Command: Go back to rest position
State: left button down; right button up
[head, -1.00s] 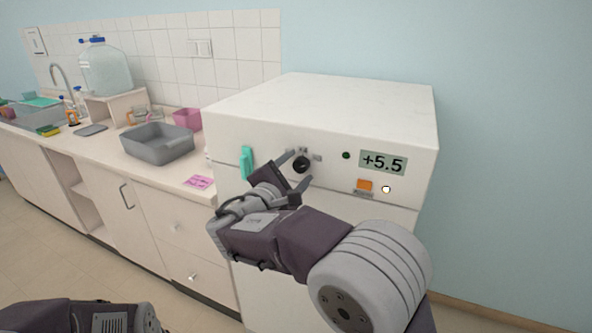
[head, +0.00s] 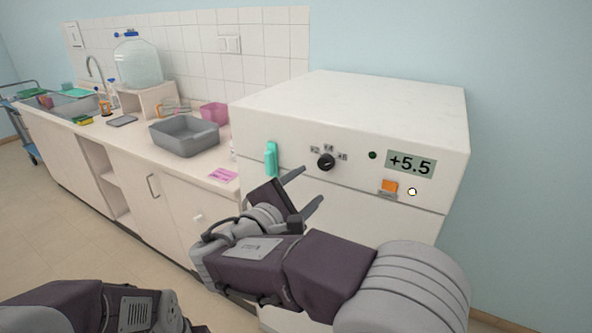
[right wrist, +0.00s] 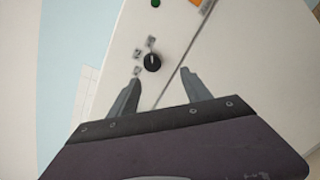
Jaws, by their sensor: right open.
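My right gripper (head: 304,194) is open and empty in front of the white fridge-like appliance (head: 360,105). Its fingers are below and left of the black knob (head: 326,162), apart from it. The right wrist view shows the two open fingers (right wrist: 160,88) with the knob (right wrist: 152,62) beyond and between them. The knob has small printed marks around it. The display (head: 411,164) reads +5.5. Part of my left arm shows at the bottom left of the head view, but its gripper cannot be seen.
A teal handle (head: 271,158) is on the appliance's left front. The counter at the left holds a grey basin (head: 184,138), a pink container (head: 214,113), a large water jug (head: 138,62) and a pink note (head: 222,174). A blue trolley (head: 28,148) stands at far left. Open floor lies at lower left.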

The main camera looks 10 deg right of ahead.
jog(key=s+d+f+m+g+y+p, duration=0.2)
jog(key=s+d+f+m+g, duration=0.1)
jog(key=s+d+f+g, duration=0.25)
jog(key=s+d+f+m+g+y+p, duration=0.1)
jog(key=s+d+f+m+g+p, duration=0.2)
jog(key=d+f, duration=0.4)
jog(key=s+a+f+m+g+y+p, duration=0.3)
jog(key=s+f+m+y, duration=0.4)
jog(key=s+m, duration=0.3)
jog(key=f+m+p, duration=0.1)
jog(key=m, duration=0.1)
jog(key=shift+f+m+y, duration=0.15)
jog(key=shift+m+y, duration=0.25)
